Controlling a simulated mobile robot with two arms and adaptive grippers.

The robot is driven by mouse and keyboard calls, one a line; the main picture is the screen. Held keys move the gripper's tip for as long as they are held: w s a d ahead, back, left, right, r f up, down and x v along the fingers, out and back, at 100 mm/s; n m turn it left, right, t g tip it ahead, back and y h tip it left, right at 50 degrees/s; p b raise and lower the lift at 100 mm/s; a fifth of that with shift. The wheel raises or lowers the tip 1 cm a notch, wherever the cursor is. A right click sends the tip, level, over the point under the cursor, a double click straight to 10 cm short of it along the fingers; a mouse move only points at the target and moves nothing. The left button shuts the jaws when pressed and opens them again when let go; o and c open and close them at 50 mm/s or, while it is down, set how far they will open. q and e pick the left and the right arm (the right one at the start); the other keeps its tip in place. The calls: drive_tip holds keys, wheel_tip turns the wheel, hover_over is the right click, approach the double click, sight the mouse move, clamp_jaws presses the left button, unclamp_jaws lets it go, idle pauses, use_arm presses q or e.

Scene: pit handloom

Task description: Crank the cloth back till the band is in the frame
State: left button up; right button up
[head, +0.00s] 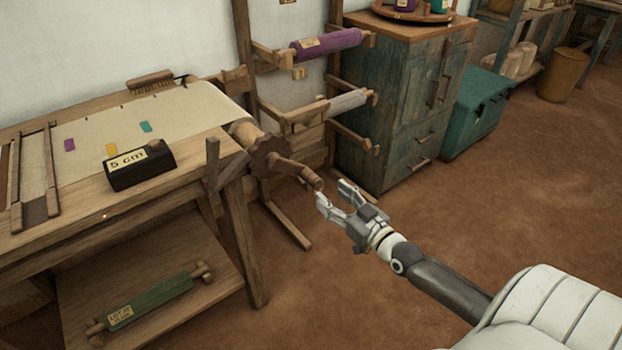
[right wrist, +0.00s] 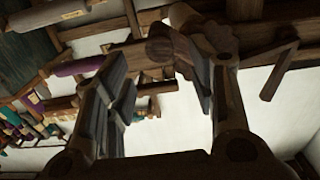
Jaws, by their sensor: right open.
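Cream cloth (head: 185,108) lies flat across the loom top and runs over the cloth roller (head: 243,128) at its right end. It carries small purple, yellow and teal patches. The roller has a dark notched wheel (head: 268,155) and a wooden crank handle (head: 298,171) pointing right. A wooden frame (head: 48,170) lies across the cloth at the far left; no coloured patch is inside it. My right gripper (head: 333,193) is open and empty near the handle's end. In the right wrist view, brown wood, apparently the crank, shows beyond the open fingers (right wrist: 165,75). My left gripper is out of view.
A black block (head: 140,167) labelled 5 cm sits on the loom's front edge. An upright wooden post (head: 213,160) stands beside the wheel. Behind are a rack with a purple roll (head: 327,44), a cabinet (head: 395,95) and a teal chest (head: 474,110). The floor at right is clear.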

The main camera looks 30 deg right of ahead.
sight(311, 178)
drive_tip(key=w, duration=0.5)
drive_tip(key=w+b, duration=0.1)
drive_tip(key=w, duration=0.2)
drive_tip(key=shift+w+a+f, duration=0.1)
drive_tip(key=shift+w+a, duration=0.05)
drive_tip(key=shift+a, duration=0.2)
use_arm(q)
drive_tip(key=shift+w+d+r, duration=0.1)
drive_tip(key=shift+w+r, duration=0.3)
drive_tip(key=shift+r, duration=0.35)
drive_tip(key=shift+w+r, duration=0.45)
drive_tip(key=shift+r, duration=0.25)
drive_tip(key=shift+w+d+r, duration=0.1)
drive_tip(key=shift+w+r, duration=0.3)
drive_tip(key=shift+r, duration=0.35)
use_arm(e)
drive_tip(key=shift+w, duration=0.65)
clamp_jaws()
